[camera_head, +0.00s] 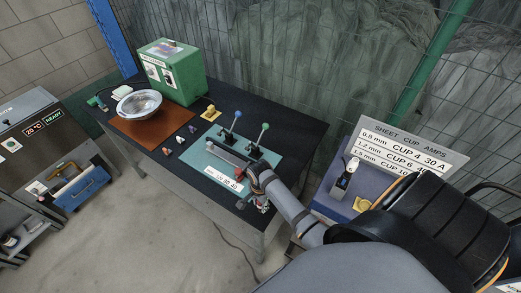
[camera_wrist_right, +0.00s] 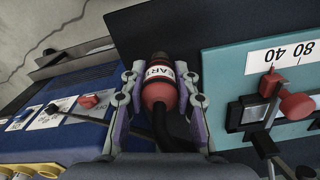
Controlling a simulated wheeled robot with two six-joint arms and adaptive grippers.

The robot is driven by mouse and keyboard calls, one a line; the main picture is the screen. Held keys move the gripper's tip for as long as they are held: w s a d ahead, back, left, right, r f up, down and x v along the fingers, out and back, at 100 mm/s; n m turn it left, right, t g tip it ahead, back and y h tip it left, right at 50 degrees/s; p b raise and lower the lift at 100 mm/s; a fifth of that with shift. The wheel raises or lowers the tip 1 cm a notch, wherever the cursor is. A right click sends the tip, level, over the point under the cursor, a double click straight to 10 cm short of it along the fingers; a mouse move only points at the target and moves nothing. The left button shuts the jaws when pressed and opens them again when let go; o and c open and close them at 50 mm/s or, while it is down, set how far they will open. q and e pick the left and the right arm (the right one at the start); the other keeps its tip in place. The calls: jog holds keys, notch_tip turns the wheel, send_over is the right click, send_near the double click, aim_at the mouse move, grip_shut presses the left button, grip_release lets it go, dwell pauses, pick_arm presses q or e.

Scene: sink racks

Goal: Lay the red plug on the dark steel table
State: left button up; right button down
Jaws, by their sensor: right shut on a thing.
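The red plug (camera_wrist_right: 160,93), with a white label band and a dark cable, is held between the two fingers of my right gripper (camera_wrist_right: 160,78) in the right wrist view. In the head view my right gripper (camera_head: 262,204) is at the near right edge of the dark steel table (camera_head: 299,132), beside the teal board. The plug is too small and covered to make out clearly there. Whether the plug touches the table top, I cannot tell. My left gripper is not in view.
The teal board (camera_head: 268,172) carries levers and a scale. A brown mat (camera_head: 137,132) with a metal bowl (camera_head: 139,104) and a green box (camera_head: 173,72) stand further left. A blue unit (camera_head: 340,207) is right of the table. Bare table top shows at the far right corner.

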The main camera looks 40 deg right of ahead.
jog(key=c, duration=1)
grip_release()
jog(key=shift+f, duration=0.1)
notch_tip(320, 180, up, 12)
jog(key=shift+r+b, duration=0.1)
jog(key=shift+b, duration=0.8)
